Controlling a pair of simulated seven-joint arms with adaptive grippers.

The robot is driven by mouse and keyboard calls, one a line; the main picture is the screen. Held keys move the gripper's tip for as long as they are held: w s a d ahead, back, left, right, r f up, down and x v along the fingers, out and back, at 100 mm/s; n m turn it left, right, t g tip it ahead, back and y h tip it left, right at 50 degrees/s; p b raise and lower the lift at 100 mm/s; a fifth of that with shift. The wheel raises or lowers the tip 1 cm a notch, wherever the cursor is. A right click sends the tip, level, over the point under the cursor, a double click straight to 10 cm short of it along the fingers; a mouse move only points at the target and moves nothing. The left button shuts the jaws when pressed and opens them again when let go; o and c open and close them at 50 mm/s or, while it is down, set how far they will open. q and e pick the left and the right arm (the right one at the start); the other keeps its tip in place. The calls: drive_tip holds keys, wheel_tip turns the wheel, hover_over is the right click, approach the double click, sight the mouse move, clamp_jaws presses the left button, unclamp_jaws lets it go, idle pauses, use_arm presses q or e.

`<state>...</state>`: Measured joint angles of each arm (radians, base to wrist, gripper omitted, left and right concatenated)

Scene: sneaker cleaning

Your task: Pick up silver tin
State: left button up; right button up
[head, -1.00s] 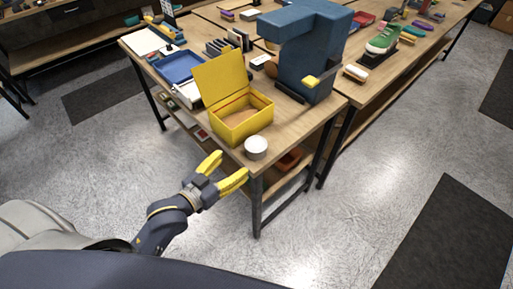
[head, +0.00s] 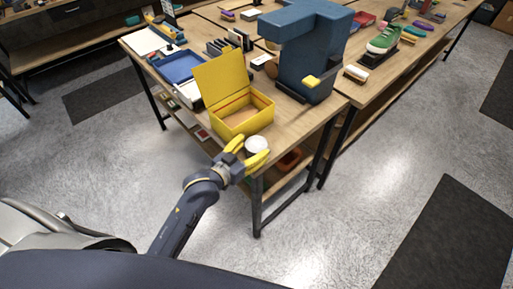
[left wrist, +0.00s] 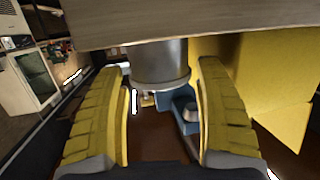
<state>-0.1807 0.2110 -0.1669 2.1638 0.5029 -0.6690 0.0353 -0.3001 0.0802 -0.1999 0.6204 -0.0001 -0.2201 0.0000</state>
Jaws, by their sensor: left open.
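The silver tin (head: 257,144) stands on the near corner of the wooden table, just in front of the open yellow box (head: 243,117). It shows a pale round top in the head view. In the left wrist view the tin (left wrist: 160,65) is a grey metal cylinder between my two yellow fingers. My left gripper (head: 248,152) is open, with one finger on each side of the tin; a gap shows on both sides in the left wrist view (left wrist: 163,105). The fingers partly hide the tin in the head view. My right gripper is not in view.
The yellow box stands close behind the tin, its lid raised. A large blue machine (head: 308,55) stands to the right of the box. A blue tray (head: 180,67) lies farther left. The table's front edge (head: 262,172) is just below my gripper.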

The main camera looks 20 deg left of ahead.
use_arm(q)
drive_tip(key=shift+x, duration=1.2)
drive_tip(key=shift+c, duration=0.4)
drive_tip(key=c, duration=0.9)
